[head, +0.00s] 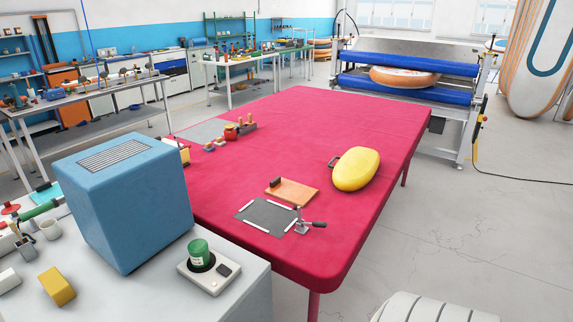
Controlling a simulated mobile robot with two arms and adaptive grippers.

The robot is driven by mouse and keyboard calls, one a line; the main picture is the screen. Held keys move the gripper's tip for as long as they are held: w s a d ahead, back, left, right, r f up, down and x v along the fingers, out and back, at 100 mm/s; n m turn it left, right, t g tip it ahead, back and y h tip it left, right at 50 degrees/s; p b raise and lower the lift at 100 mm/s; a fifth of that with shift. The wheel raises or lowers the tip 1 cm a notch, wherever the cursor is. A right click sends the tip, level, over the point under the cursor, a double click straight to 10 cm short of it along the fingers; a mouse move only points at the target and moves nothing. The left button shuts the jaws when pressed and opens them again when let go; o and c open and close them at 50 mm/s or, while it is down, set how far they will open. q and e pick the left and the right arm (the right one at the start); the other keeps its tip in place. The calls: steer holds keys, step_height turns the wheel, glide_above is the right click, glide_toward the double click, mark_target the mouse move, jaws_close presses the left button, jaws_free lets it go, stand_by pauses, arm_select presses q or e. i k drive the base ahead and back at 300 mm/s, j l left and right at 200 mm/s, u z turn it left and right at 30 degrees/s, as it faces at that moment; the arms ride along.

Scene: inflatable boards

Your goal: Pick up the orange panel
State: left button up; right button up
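The orange panel (294,192) is a small flat rectangular board lying on the red-covered table (310,115). A small dark piece stands at its left end. Just in front of the panel lies a dark grey plate (266,217) with white strips along its edges. I cannot tell whether the panel and the plate touch. Neither of my grippers is in view.
A metal clamp (304,223) sits at the plate's right corner. A yellow rounded object (356,169) with a dark handle lies right of the panel. A blue box (122,195) and a small scale (209,272) stand on the light table at left. The red table's far half is mostly clear.

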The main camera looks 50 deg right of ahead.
mark_target(298, 195)
steer(key=z, duration=1.75)
